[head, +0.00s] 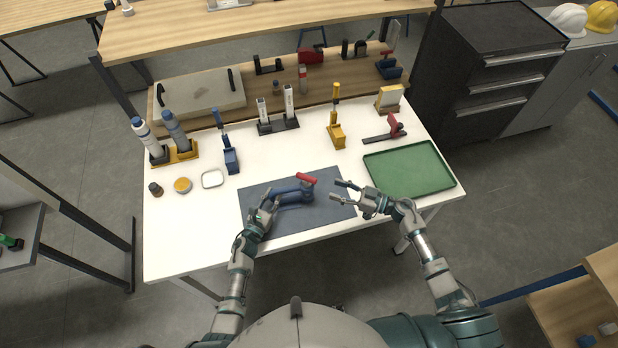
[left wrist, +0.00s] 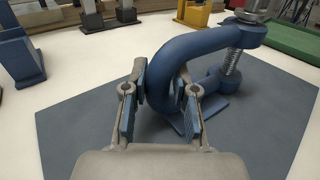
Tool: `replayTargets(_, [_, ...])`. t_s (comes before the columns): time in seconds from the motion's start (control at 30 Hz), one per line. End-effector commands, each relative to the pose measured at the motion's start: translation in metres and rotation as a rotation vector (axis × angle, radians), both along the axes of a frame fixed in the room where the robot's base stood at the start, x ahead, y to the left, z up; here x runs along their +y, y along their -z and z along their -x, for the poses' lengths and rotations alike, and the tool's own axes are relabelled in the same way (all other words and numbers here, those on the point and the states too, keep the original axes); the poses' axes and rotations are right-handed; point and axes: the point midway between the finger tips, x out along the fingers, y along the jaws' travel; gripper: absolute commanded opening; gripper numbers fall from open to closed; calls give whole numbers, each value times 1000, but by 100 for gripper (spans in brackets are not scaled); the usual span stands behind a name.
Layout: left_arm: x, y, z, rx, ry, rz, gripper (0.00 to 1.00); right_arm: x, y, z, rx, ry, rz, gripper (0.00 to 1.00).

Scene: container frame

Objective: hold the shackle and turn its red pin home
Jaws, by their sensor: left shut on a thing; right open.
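The blue shackle (head: 291,196) lies on the grey-blue mat (head: 330,212) in the head view, and its bow fills the middle of the left wrist view (left wrist: 186,52). Its red pin (head: 307,178) shows as a red bar at the right end of the shackle. In the left wrist view a threaded silver shank (left wrist: 232,64) spans the two ears. My left gripper (left wrist: 162,84) is shut on the bow at its left end. My right gripper (head: 341,191) is open and empty, to the right of the red pin and apart from it.
A green tray (head: 408,168) lies right of the mat. A blue upright tool (head: 230,158), a yellow upright tool (head: 336,132) and a red-topped clamp (head: 392,126) stand behind. A yellow round tin (head: 183,185) and a white dish (head: 212,179) are at the left.

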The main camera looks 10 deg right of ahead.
Motion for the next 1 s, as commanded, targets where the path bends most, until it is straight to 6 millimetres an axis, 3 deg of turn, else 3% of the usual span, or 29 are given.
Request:
replayTargets(0.17, [-1, -1, 0, 1, 2, 5, 0, -8, 7, -2, 104, 58, -82, 48])
replayTargets(0.7, [-1, -1, 0, -1, 1, 4, 0, 76, 6, -54, 104, 55, -82, 48])
replayTargets(1.0, [-1, -1, -1, -1, 0, 4, 0, 89, 7, -61, 102, 55, -79, 48])
